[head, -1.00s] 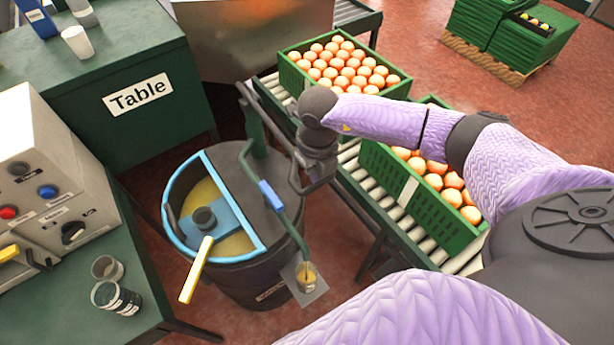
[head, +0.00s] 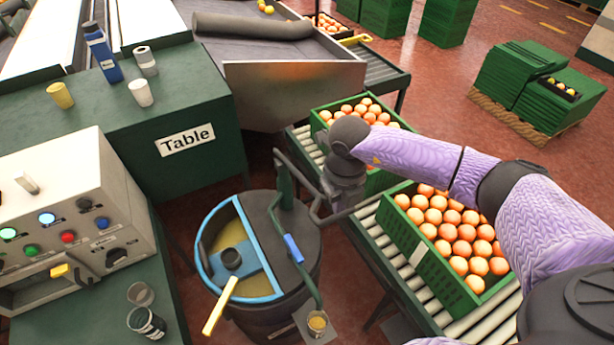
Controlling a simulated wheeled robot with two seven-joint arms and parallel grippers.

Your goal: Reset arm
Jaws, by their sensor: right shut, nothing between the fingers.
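My right arm, in a lilac sleeve, comes in from the right in the head view. Its dark gripper (head: 330,208) points down between the barrel and the roller conveyor. The gripper is shut and empty; its fingertips are small and hard to make out. My left gripper is not in view. A dark barrel (head: 292,238) with a blue-rimmed opening and a yellow-handled tool stands just left of the right gripper. Two green crates of oranges sit on the conveyor (head: 372,226): a rear one (head: 318,118), partly hidden by my arm, and a front one (head: 432,275).
A green table (head: 185,100) with a blue bottle (head: 103,52) and cups stands at the back left. A control box (head: 70,195) and two cups are at the left. A metal hopper (head: 295,95) stands behind. Stacked green crates (head: 520,85) stand at the back right, with open red floor around.

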